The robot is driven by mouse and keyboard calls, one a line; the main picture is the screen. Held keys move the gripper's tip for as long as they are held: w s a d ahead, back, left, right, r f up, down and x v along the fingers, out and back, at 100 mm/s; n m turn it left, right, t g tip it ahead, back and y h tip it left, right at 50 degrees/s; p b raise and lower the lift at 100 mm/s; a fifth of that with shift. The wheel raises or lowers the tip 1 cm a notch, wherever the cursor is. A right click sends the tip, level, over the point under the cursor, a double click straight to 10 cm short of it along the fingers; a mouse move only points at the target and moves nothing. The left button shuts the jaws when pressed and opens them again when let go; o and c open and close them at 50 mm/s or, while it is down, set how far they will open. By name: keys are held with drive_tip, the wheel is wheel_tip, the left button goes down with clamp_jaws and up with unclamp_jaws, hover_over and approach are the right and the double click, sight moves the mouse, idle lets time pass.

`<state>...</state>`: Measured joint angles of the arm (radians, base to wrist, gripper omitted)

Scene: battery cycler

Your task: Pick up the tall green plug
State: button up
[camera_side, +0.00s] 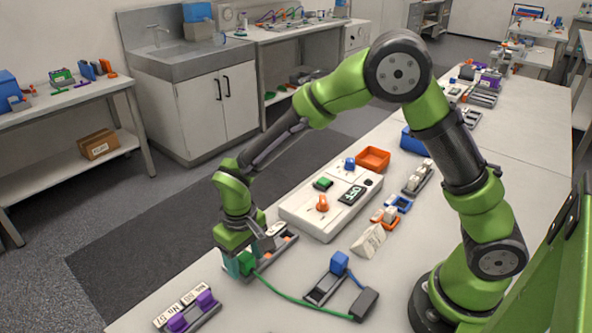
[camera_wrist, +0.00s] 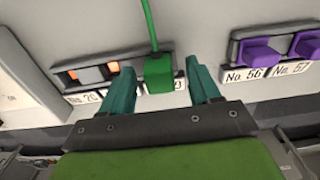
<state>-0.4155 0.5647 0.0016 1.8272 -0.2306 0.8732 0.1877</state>
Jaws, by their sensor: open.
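The green plug (camera_wrist: 158,73) stands in a grey holder (camera_wrist: 82,76) and has a green cable running from its top. In the side view the plug (camera_side: 246,263) is partly hidden by my gripper. My gripper (camera_wrist: 159,80) is open, with one teal finger on each side of the plug. A gap shows on both sides in the wrist view, so the fingers look apart from it. In the side view my gripper (camera_side: 243,264) is low, at the holder near the table's front left edge. How deep the plug sits is hidden.
Purple plugs (camera_side: 193,311) sit in a labelled holder nearby. A blue plug (camera_side: 339,263) stands in another holder to the right. The green cable (camera_side: 295,299) runs to a dark box (camera_side: 364,303). A white control box (camera_side: 331,199) with an orange knob stands behind.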

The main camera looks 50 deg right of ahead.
drive_tip(key=shift+f, duration=0.15)
drive_tip(key=shift+c, duration=0.2)
drive_tip(key=c, duration=1)
